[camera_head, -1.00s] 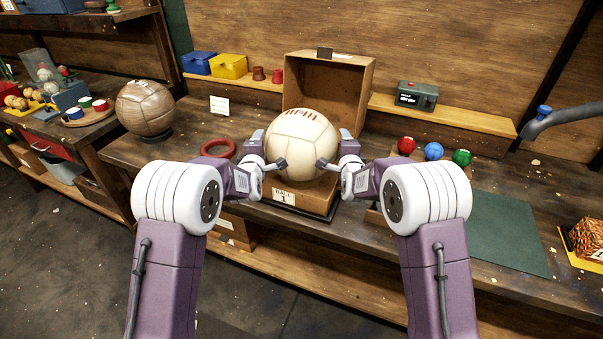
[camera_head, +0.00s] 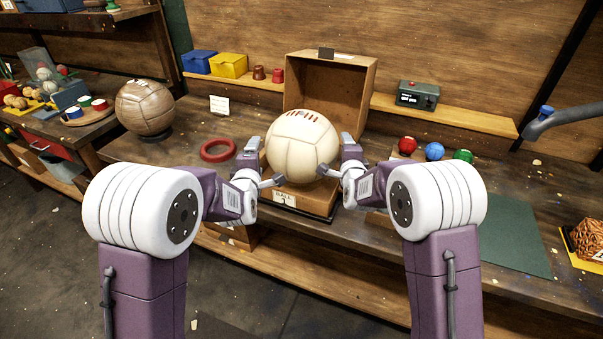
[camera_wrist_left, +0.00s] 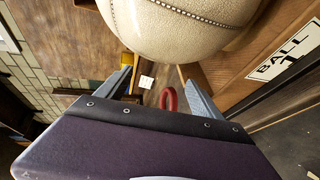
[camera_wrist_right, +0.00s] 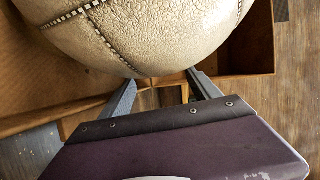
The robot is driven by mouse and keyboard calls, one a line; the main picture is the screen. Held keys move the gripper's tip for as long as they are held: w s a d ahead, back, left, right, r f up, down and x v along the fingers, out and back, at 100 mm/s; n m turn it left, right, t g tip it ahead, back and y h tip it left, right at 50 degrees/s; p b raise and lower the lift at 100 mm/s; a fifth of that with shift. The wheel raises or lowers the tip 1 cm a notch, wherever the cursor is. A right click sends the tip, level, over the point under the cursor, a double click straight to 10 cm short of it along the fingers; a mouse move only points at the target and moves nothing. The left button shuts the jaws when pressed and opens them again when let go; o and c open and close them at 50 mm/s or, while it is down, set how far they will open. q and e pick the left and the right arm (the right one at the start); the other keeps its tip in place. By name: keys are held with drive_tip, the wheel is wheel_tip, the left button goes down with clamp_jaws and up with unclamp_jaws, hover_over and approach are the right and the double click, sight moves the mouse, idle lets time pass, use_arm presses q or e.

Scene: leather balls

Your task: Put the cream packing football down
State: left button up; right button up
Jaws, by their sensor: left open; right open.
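The cream football (camera_head: 302,147), with brown lacing on top, sits at the low wooden box labelled "BALL 1" (camera_head: 318,196) on the bench. It also fills the top of the left wrist view (camera_wrist_left: 175,25) and the right wrist view (camera_wrist_right: 150,35). My left gripper (camera_head: 268,162) is open at the ball's left side. My right gripper (camera_head: 335,160) is open at its right side. Both grippers are empty between their fingers. Whether either one touches the ball I cannot tell. The ball's underside is partly hidden by the grippers.
An open cardboard box (camera_head: 360,90) stands right behind the ball. A red ring (camera_head: 218,150) lies to the left, and a brown ball (camera_head: 145,108) rests further left. Red, blue (camera_head: 434,151) and green balls sit right of my right gripper. A green mat (camera_head: 515,240) lies clear at right.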

drive_tip(key=v, duration=0.5)
drive_tip(key=shift+s+r, duration=0.1)
drive_tip(key=shift+s, duration=0.05)
use_arm(q)
drive_tip(key=shift+s+r, duration=0.1)
use_arm(e)
drive_tip(key=shift+f, duration=0.25)
drive_tip(key=shift+f+b, duration=0.65)
drive_tip(key=shift+b, duration=0.3)
drive_tip(key=shift+s+f, duration=0.1)
drive_tip(key=shift+f, duration=0.1)
use_arm(q)
drive_tip(key=s+a+r+p, duration=0.2)
drive_tip(key=r+p, duration=0.4)
drive_tip(key=r, duration=0.4)
drive_tip(key=shift+a, duration=0.75)
use_arm(e)
wheel_tip(320, 180, up, 7)
drive_tip(key=shift+f, duration=0.1)
